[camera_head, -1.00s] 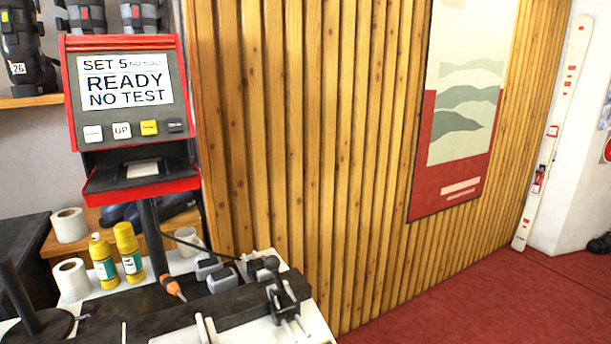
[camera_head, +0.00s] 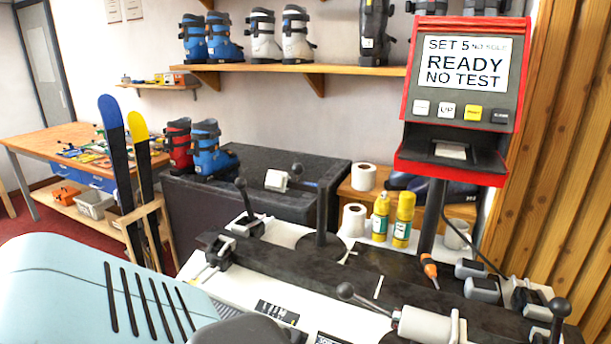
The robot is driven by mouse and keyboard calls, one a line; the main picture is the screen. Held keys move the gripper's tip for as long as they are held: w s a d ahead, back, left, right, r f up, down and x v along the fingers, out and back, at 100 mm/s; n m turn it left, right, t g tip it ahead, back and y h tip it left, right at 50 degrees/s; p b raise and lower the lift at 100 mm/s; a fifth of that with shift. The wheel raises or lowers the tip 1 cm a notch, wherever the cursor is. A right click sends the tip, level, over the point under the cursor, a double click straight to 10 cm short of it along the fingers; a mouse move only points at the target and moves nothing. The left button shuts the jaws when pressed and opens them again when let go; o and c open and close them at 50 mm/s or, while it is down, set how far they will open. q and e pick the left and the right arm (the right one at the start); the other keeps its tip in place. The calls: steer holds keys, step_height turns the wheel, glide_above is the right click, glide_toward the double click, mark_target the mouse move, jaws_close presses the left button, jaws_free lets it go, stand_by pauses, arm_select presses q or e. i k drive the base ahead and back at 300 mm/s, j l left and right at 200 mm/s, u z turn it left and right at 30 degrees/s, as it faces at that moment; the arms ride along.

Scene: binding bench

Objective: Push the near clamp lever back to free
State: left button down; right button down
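A dark bench fixture (camera_head: 365,268) with several clamp levers runs across the lower middle and right. One ball-ended lever (camera_head: 345,291) lies low at the near side, beside a pale cylinder (camera_head: 425,326). Another black-knobbed lever (camera_head: 559,309) stands upright at the right end. A third lever (camera_head: 241,186) stands at the left clamp, tilted slightly left. A fourth lever (camera_head: 297,169) is farther back. I cannot tell for certain which is the near clamp lever. Neither of my grippers shows; a pale blue part of my body fills the lower left.
A red-framed console (camera_head: 462,85) reading "READY NO TEST" stands on a post behind the fixture. Yellow bottles (camera_head: 402,220), paper rolls (camera_head: 363,177) and an orange-handled tool (camera_head: 430,271) are near it. Skis (camera_head: 119,170) and a wooden workbench (camera_head: 55,142) are at left.

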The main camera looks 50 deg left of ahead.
mark_target(241, 183)
steer(key=u, duration=2.15)
steer(key=i+j+u, duration=0.1)
steer(key=j, duration=0.2)
steer(key=i+j, duration=0.1)
steer(key=j, duration=0.2)
steer(key=i+j+u, duration=0.15)
steer(key=j, duration=0.15)
steer(key=k, duration=0.05)
